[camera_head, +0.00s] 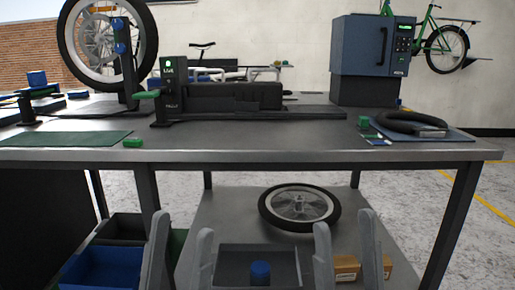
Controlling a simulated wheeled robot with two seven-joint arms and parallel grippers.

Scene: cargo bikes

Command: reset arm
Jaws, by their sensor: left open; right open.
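My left gripper (180,235) shows at the bottom edge, left of centre. Its two grey fingers point upward with a wide gap between them, open and empty. My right gripper (344,228) shows at the bottom edge, right of centre. It is also open and empty, with its fingers upright and apart. Both grippers appear low, in front of the workbench (255,155) and below its top edge in the picture. The rest of both arms is out of view.
On the bench stand a wheel (68,42) in a stand, a black fixture (235,98), a blue cabinet (357,50) and a black ring (385,122) on a mat. A wheel (299,206) lies on the lower shelf. Blue bin (100,268) and cardboard boxes (347,264) are near the grippers.

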